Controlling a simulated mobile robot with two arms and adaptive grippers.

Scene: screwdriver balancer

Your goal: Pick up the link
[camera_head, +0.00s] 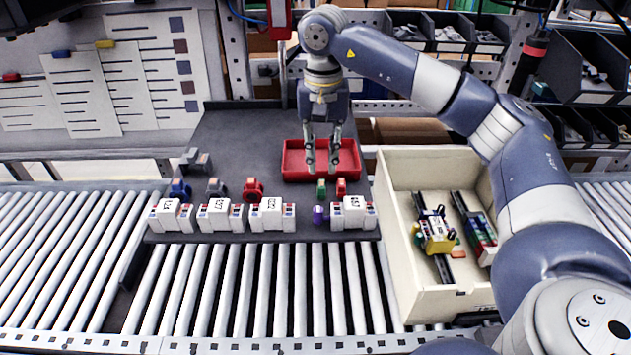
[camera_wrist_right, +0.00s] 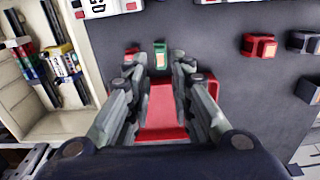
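Several small coloured clips, which look like the links, lie on the dark grey board (camera_head: 225,150). A green one (camera_head: 321,190) and a red one (camera_head: 341,187) lie side by side in front of the red tray (camera_head: 293,167). My right gripper (camera_head: 322,168) is open and empty, pointing down over the tray, just behind these two. In the wrist view the green one (camera_wrist_right: 159,50) shows beyond and between the fingertips (camera_wrist_right: 160,64); the red one (camera_wrist_right: 131,53) is just left of the fingers. My left gripper is out of view.
Larger red (camera_head: 253,189), blue (camera_head: 180,189) and grey (camera_head: 215,187) clips and a purple piece (camera_head: 320,214) lie near a row of white numbered modules (camera_head: 271,213). A cream bin (camera_head: 398,216) with rail assemblies stands right. Rollers (camera_head: 280,280) run in front.

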